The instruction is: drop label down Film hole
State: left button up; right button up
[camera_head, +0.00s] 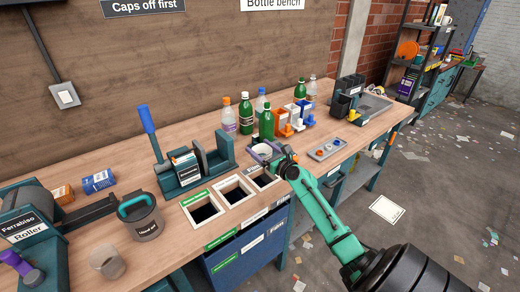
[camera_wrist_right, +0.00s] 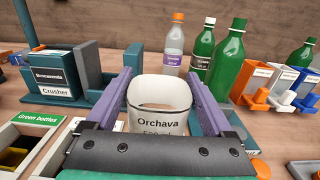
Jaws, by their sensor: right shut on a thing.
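My right gripper (camera_head: 268,153) is over the table, just behind and above the rightmost of three square holes (camera_head: 262,178). In the right wrist view the purple fingers of my right gripper (camera_wrist_right: 160,92) are shut on a white ring-shaped label (camera_wrist_right: 158,118) printed "Orchava". The label is upright with its open top showing, and its lower edge is hidden by the gripper body. "Film" lettering shows on the blue bin front (camera_head: 238,258) below the holes. I cannot read which hole it names. My left gripper is not in view.
Several bottles (camera_head: 246,116) stand behind the gripper, with small orange, white and blue holders (camera_head: 282,122) beside them. A teal crusher (camera_head: 182,181) is left of the holes. A grey tray with buttons (camera_head: 328,149) lies to the right, and a mug-like container (camera_head: 140,218) at left.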

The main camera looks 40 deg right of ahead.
pick_arm(q)
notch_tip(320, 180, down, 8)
jog(key=b, duration=0.7)
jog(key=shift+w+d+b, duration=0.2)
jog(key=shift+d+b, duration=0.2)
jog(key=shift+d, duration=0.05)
pick_arm(e)
notch_tip(320, 180, down, 8)
jog(key=d, duration=0.1)
jog(key=shift+w+f, duration=0.2)
jog(key=shift+w, duration=0.05)
jog(key=o, duration=0.8)
jog(key=shift+s, duration=0.15)
